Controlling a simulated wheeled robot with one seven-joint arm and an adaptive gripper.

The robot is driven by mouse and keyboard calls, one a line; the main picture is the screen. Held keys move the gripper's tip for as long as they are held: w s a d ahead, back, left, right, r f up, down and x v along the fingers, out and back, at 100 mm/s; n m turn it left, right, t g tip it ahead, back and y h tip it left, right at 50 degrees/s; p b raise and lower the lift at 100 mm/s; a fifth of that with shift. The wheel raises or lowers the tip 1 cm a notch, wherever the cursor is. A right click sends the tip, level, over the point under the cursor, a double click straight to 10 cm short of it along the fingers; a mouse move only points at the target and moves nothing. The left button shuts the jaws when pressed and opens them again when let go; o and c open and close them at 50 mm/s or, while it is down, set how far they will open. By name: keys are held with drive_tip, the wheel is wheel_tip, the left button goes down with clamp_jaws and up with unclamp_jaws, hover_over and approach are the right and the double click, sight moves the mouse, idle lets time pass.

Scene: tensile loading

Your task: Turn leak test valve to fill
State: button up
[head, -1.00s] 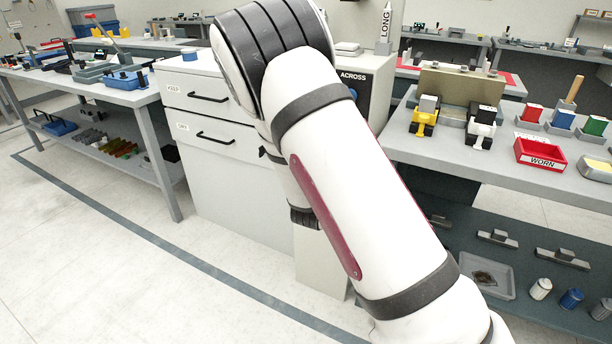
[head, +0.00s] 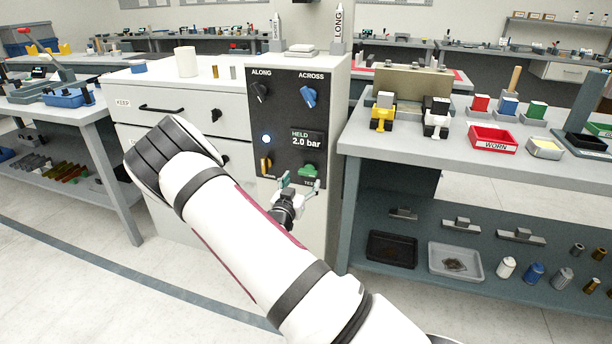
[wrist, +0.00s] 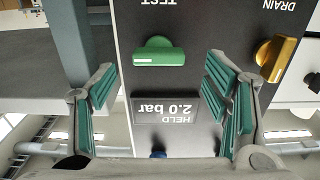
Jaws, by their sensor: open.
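A dark control panel (head: 286,110) on the front of a light grey cabinet carries several knobs. The green knob (head: 307,171) sits at its lower right; in the wrist view (wrist: 160,52), which is upside down, it has a crosswise grip and a TEST label beside it. A display (head: 306,140) reads HELD 2.0 bar. The yellow knob (head: 266,163) is at the lower left, labelled DRAIN in the wrist view. My gripper (head: 300,184) is open and empty in front of the green knob. In the wrist view its fingers (wrist: 160,88) are apart, with the knob beyond the gap, seemingly untouched.
Above are a black ALONG knob (head: 260,92) and a blue ACROSS knob (head: 308,97). A lit round light (head: 267,139) sits above the yellow knob. A workbench (head: 400,152) with a red WORN tray (head: 493,139) stands close on the right; drawers (head: 190,108) are on the left.

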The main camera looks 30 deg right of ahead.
sight(307, 175)
drive_tip(key=x, duration=0.6)
drive_tip(key=shift+s, duration=0.1)
drive_tip(key=c, duration=1.2)
